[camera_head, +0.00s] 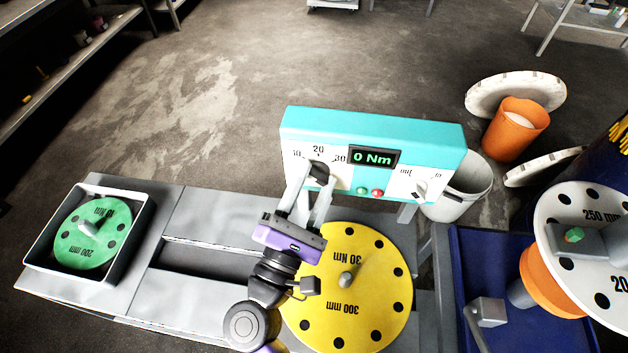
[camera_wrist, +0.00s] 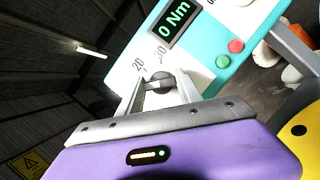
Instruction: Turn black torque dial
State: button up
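The black torque dial (camera_head: 319,171) sits on the left part of the front of a turquoise and white control box. It points near the 20 mark of its scale, which shows 10, 20 and 30. The dial also shows in the wrist view (camera_wrist: 160,83). My gripper (camera_head: 318,174) is at the dial, with one finger on each side of it. The fingertips are apart with the dial between them; whether they press on it I cannot tell. The display (camera_head: 373,158) reads 0 Nm.
Green and red buttons (camera_head: 369,192) and a second knob (camera_head: 420,189) are right of the dial. A yellow disc (camera_head: 375,285) lies below the box. A green disc (camera_head: 90,235) lies in a tray at left. A white disc (camera_head: 590,205) stands at right.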

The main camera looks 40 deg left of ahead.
jog(key=c, duration=0.3)
jog(key=shift+m, duration=0.4)
jog(key=m+g+h+b, duration=0.1)
jog(key=m+h+b, duration=0.1)
jog(key=m, duration=0.3)
jog(key=shift+m+g+h+b, duration=0.2)
jog(key=shift+m+g+h, duration=0.2)
jog(key=shift+m, duration=0.85)
jog(key=shift+m+g+h+b, duration=0.2)
jog(key=shift+m+g+h, duration=0.15)
jog(key=shift+m, duration=0.9)
jog(key=o, duration=1.4)
jog(key=shift+s, duration=0.1)
